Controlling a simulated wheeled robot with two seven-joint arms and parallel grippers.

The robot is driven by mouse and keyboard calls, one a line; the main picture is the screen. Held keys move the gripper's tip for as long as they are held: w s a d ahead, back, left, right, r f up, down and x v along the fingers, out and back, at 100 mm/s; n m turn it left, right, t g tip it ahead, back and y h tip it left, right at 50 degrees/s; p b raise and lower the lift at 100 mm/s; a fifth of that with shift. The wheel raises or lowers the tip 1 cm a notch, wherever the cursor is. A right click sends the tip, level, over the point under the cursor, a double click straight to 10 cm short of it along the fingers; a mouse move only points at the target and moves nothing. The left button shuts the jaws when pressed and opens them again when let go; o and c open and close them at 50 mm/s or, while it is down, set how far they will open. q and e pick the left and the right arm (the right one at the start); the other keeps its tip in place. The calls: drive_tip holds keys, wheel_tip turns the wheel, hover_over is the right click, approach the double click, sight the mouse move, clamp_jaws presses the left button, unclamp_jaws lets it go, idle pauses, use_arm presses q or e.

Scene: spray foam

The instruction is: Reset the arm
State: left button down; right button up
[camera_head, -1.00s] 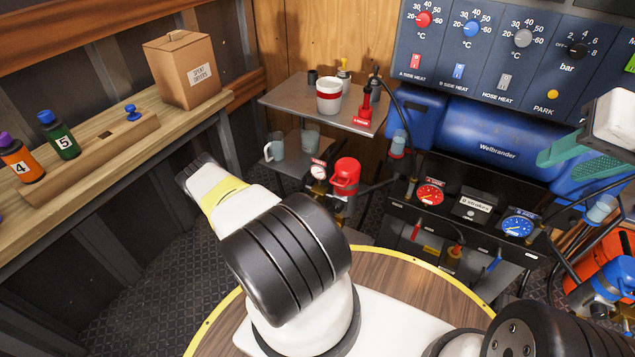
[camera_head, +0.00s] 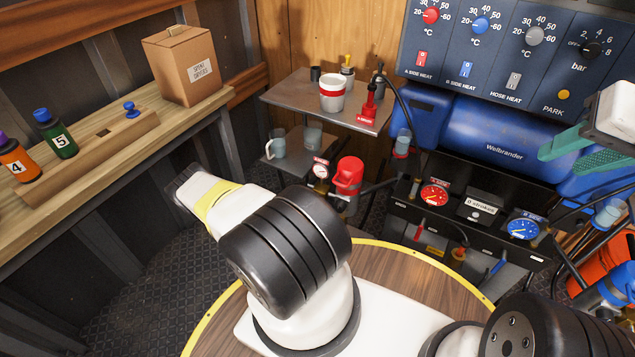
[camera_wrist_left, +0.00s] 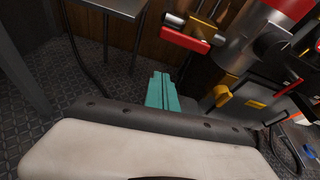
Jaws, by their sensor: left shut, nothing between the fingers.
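My left arm rises in the middle of the head view, its forearm pointing to the upper left. Its gripper is out of sight there. In the left wrist view my left gripper (camera_wrist_left: 164,90) shows as teal fingers held together, with nothing between them. The dark patterned floor and the wooden wall lie beyond it. My right gripper (camera_head: 558,161) is at the right edge of the head view, in front of the blue tank (camera_head: 490,140). Its two teal fingers are apart, with nothing seen between them.
A wooden bench (camera_head: 88,187) at left holds numbered bottles and a cardboard box (camera_head: 185,65). A metal shelf (camera_head: 290,96) holds a red-banded white cup (camera_head: 332,94). A gauge panel (camera_head: 478,216) stands below the tank. The left wrist view shows a grey cylinder (camera_wrist_left: 243,45) close by at right.

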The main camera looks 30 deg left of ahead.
use_arm(q)
drive_tip(key=v, duration=0.6)
drive_tip(key=w+d+r+m+g+h, duration=0.1)
drive_tip(key=w+d+r+m+h, duration=0.15)
drive_tip(key=r, duration=0.35)
drive_tip(key=w+d+r+m+g+h, duration=0.1)
drive_tip(key=w+r+m+h, duration=0.1)
drive_tip(key=w+r+m, duration=0.35)
drive_tip(key=w+d+r+m+g+h, duration=0.1)
drive_tip(key=w+r+m+h, duration=0.1)
drive_tip(key=r, duration=0.6)
drive_tip(key=w+d+r+m+g+h, duration=0.1)
drive_tip(key=d+r+m+g, duration=0.2)
drive_tip(key=d+r+m, duration=0.5)
drive_tip(key=d+r+m+g+h, duration=0.1)
drive_tip(key=d+r+m+g, duration=0.25)
drive_tip(key=r, duration=0.95)
drive_tip(key=s+d+r+m+g+y, duration=0.1)
drive_tip(key=s+d+r+m+y, duration=0.1)
drive_tip(key=s+d+r+m, duration=0.4)
drive_tip(key=s+d+r+m+g+y, duration=0.1)
drive_tip(key=s+d+r, duration=0.1)
drive_tip(key=d+r, duration=0.5)
drive_tip(key=s+r+m+t+y, duration=0.3)
drive_tip(key=s+r+m, duration=0.5)
drive_tip(key=s+r, duration=0.4)
drive_tip(key=s+y, duration=0.1)
drive_tip(key=s, duration=0.1)
drive_tip(key=shift+s+d, duration=0.3)
drive_tip(key=shift+d, duration=0.05)
